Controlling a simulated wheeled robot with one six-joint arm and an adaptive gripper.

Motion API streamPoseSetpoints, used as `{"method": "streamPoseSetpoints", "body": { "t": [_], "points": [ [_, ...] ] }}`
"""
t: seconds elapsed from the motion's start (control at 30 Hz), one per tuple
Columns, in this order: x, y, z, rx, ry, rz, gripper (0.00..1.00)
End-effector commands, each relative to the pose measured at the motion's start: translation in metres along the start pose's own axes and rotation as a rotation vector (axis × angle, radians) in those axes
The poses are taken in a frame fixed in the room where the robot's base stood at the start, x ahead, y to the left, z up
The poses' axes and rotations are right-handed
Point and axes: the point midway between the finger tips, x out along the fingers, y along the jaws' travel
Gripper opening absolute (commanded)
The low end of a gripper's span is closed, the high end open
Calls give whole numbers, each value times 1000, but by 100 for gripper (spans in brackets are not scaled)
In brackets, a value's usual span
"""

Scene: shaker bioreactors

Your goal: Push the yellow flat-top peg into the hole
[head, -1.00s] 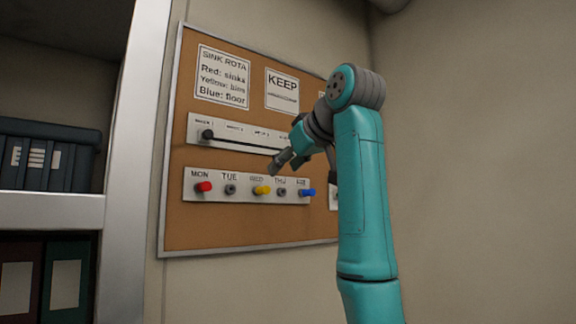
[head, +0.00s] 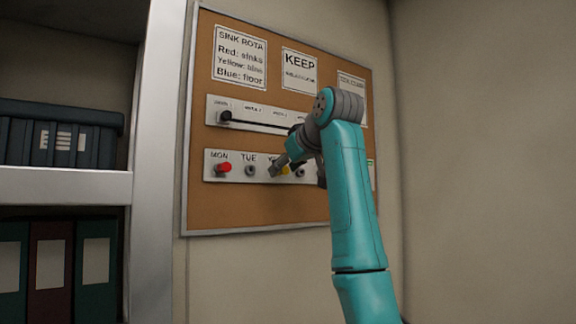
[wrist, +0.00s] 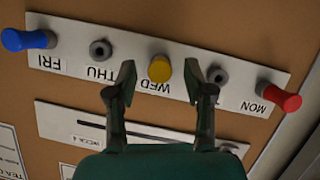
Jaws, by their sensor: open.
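The yellow flat-top peg (wrist: 160,69) sits in the WED position of a white strip (wrist: 130,45) on the cork board. In the wrist view my gripper (wrist: 158,75) is open, its two fingers on either side of the yellow peg. I cannot tell whether they touch it. In the head view my arm's end partly covers the yellow peg (head: 285,170). The hole under the peg is hidden by its head.
A red peg (wrist: 284,98) is at MON and a blue peg (wrist: 22,39) at FRI. TUE and THU (wrist: 100,49) show empty grey sockets. A slider strip (head: 250,115) lies above the peg strip. A shelf (head: 70,185) stands at the left.

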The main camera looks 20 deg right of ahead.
Motion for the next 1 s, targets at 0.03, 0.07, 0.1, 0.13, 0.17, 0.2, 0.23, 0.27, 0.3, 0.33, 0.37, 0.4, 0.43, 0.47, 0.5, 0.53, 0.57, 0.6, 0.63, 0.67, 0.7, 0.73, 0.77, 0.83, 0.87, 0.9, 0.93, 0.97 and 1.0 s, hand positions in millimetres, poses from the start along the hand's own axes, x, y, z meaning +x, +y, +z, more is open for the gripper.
{"method": "streamPoseSetpoints", "body": {
  "t": [0.03,0.07,0.1,0.13,0.17,0.2,0.23,0.27,0.3,0.33,0.37,0.4,0.43,0.47,0.5,0.53,0.57,0.6,0.63,0.67,0.7,0.73,0.77,0.83,0.87,0.9,0.93,0.97,1.0],
  "points": [
    [0,0,0,0,0,0,52],
    [0,0,0,0,0,0,52],
    [0,0,0,0,0,0,52],
    [0,0,0,0,0,0,50],
    [0,0,0,0,0,0,42],
    [0,0,0,0,0,0,32],
    [0,0,0,0,0,0,25],
    [0,0,0,0,0,0,17],
    [0,0,0,0,0,0,7],
    [0,0,0,0,0,0,0],
    [0,0,0,0,0,0,0],
    [0,0,0,0,0,0,0],
    [0,0,0,0,0,0,0],
    [0,0,0,0,0,0,0],
    [0,0,0,0,0,-1,0],
    [0,0,0,0,0,0,0],
    [0,0,0,0,0,-1,0],
    [0,0,0,0,0,-1,0],
    [-1,0,0,0,0,0,0],
    [-1,0,0,0,0,0,0],
    [-1,0,1,0,0,-1,0],
    [-2,0,1,0,0,-1,0],
    [-2,0,1,0,0,-1,0],
    [-4,0,2,0,-1,-1,0],
    [-5,0,2,0,-1,-1,0],
    [-6,0,2,0,-1,-1,0],
    [-7,0,3,0,-1,-1,0],
    [-7,0,3,0,0,-1,0],
    [-8,0,3,0,0,-1,0]
  ]
}}
